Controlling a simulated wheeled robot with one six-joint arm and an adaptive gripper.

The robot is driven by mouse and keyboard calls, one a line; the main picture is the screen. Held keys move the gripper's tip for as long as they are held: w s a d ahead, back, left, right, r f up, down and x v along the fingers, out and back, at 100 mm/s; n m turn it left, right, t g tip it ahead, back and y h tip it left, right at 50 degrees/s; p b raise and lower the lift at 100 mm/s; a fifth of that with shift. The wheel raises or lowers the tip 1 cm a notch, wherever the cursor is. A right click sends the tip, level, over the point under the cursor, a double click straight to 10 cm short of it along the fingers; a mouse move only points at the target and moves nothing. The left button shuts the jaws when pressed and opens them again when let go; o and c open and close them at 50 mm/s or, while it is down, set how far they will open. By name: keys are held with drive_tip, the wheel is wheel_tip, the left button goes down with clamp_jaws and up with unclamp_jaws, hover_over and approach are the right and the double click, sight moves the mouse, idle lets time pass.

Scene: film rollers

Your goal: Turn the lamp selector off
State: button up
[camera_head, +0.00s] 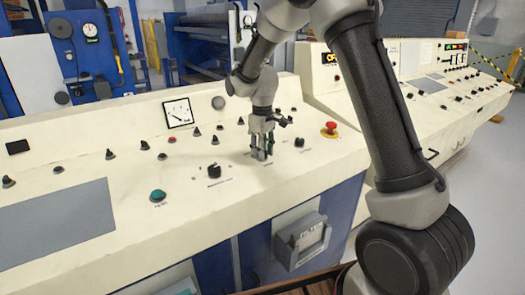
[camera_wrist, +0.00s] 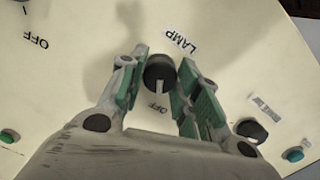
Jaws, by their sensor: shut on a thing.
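The lamp selector (camera_wrist: 159,68) is a round black knob on the cream panel, with the word LAMP printed above it and OFF below it in the wrist view. Its white pointer line runs down toward the OFF print. My gripper (camera_wrist: 160,80) has its green-padded fingers on both sides of the knob and is shut on it. In the head view my gripper (camera_head: 262,153) points down at the sloping console, and its fingers hide the selector.
A black knob (camera_head: 214,171) sits left of my gripper and another black knob (camera_head: 299,142) right of it. A red mushroom button (camera_head: 330,128) is further right, a green button (camera_head: 158,196) at front left. A square gauge (camera_head: 178,113) and several small switches stand behind.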

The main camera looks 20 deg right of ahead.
drive_tip(key=o, duration=1)
wheel_tip(320, 180, up, 12)
drive_tip(key=shift+s, duration=0.2)
